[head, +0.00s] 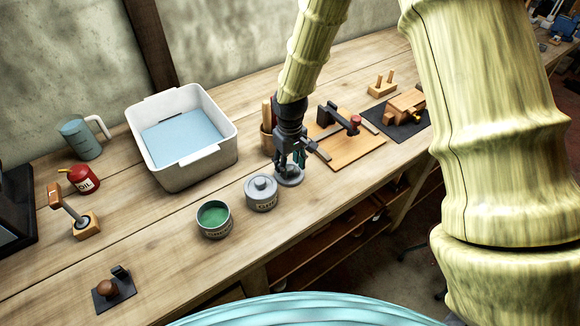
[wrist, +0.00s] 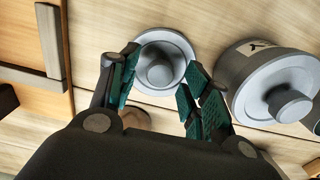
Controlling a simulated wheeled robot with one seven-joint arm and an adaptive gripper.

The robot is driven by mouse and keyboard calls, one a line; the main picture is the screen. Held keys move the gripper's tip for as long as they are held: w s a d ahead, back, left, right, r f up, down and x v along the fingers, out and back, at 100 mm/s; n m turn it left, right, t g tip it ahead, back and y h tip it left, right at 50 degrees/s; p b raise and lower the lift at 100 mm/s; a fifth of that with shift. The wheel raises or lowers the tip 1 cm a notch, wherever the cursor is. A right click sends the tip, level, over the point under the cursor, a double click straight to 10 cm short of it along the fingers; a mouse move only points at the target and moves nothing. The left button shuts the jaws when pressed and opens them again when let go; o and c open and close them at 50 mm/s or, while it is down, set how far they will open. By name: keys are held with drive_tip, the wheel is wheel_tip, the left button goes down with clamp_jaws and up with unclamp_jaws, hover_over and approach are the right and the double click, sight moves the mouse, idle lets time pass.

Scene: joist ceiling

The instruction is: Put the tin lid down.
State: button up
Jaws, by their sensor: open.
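The tin lid (head: 291,180) is a grey disc with a round knob. It lies flat on the workbench, knob up, to the right of a lidded grey tin. In the wrist view the lid (wrist: 182,48) shows with its knob between my fingers. My gripper (head: 289,166) is directly over the lid, pointing down. Its green-padded fingers (wrist: 163,62) are open, with a gap on both sides of the knob. An open tin with green contents (head: 213,217) stands to the left of the lidded tin (head: 261,195), which also shows in the wrist view (wrist: 250,85).
A white tub (head: 190,173) with a blue inside stands at the back left. A wooden board with a clamp (head: 350,150) lies just right of my gripper. A wooden pot (head: 267,140) is close behind it.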

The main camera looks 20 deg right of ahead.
sight(290, 168)
wheel_tip(290, 168, up, 11)
drive_tip(key=b, duration=0.3)
drive_tip(key=shift+b, duration=0.3)
idle(0.4)
